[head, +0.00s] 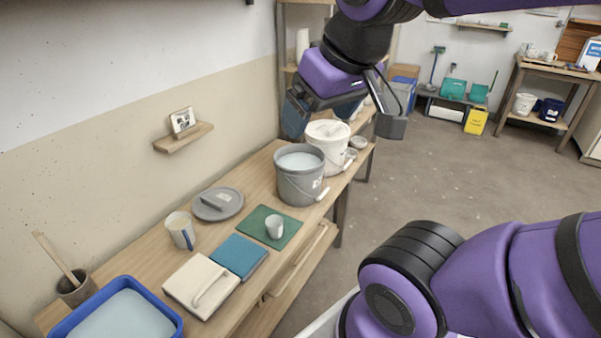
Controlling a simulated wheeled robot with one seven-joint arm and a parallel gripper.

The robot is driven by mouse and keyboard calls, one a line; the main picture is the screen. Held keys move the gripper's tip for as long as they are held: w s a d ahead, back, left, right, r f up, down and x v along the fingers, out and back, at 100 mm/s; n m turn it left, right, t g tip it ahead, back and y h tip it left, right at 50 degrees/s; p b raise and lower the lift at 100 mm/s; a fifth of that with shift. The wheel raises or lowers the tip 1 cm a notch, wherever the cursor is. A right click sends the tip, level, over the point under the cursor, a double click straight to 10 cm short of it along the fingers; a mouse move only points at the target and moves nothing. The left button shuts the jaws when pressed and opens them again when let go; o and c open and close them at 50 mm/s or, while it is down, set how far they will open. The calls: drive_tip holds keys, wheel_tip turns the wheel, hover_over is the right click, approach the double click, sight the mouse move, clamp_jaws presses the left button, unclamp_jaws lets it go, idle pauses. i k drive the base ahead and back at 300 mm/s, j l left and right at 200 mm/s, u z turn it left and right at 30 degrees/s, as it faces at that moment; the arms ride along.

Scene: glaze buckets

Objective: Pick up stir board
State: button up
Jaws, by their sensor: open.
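A long flat wooden stick (57,256), which looks like the stir board, stands tilted in a small dark pot (75,289) at the far left of the bench. Its lower end is hidden inside the pot. My gripper (345,122) is open, with its two fingers wide apart, near the white bucket (330,148) at the bench's far end. It appears empty and is well to the right of the stick. A grey bucket (300,185) of pale liquid stands in front of the white one.
A blue tub (72,327) of pale liquid sits beside the pot. A mug (180,230), a grey lid (218,204), a green mat (254,220) with a small cup (274,227), a blue cloth (239,257) and a cream pad (185,284) crowd the bench.

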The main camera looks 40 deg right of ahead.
sight(45, 245)
drive_tip(key=i+j+u, duration=0.15)
drive_tip(key=u, duration=0.2)
drive_tip(key=i+j+u, duration=0.2)
drive_tip(key=u, duration=0.15)
drive_tip(key=i+j+u, duration=0.2)
drive_tip(key=u, duration=0.15)
